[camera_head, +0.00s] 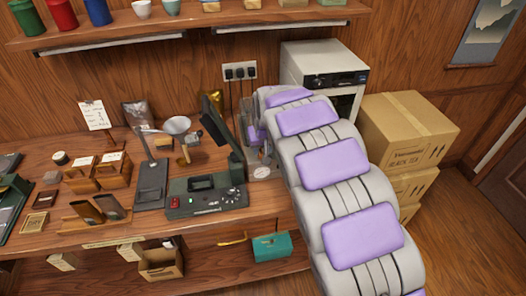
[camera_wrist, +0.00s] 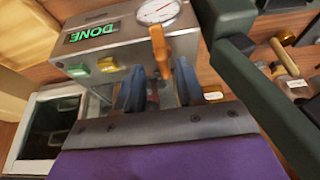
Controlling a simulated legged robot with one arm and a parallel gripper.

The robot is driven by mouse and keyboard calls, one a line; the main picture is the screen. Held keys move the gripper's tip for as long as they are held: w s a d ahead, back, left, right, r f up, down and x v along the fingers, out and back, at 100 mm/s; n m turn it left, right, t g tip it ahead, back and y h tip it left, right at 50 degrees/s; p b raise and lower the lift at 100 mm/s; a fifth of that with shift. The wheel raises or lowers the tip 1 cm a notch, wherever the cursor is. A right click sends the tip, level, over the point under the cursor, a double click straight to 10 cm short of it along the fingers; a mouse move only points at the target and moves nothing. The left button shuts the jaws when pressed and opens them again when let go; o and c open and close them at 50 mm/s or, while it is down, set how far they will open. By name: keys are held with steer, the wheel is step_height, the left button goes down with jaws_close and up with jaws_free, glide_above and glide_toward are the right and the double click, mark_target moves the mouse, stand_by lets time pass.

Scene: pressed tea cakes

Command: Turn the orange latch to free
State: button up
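The orange latch (camera_wrist: 160,50) shows in the wrist view on the front of a grey metal press (camera_wrist: 120,55), just below a round white dial gauge (camera_wrist: 158,12). Its upper end is wide and the rest runs down between my fingers. My gripper (camera_wrist: 159,76) is open, with one blue-grey finger on each side of the latch's lower part. I cannot tell whether either finger touches it.
The press carries a lit green "DONE" sign (camera_wrist: 92,32), a green button (camera_wrist: 78,71) and a yellow button (camera_wrist: 107,65). A dark green device (camera_head: 205,196) with a raised lid (camera_head: 224,130) stands close to the left. Cardboard boxes (camera_head: 405,130) stand at the right.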

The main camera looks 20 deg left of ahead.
steer(key=shift+w+a+f, duration=0.25)
steer(key=shift+a+f, duration=0.55)
steer(key=shift+f, duration=0.2)
steer(key=shift+d+r, duration=0.15)
steer(key=shift+d, duration=0.25)
steer(key=shift+d+r, duration=0.1)
steer(key=shift+d, duration=0.2)
steer(key=shift+c, duration=1.4)
steer(key=shift+a, duration=0.3)
jaws_close()
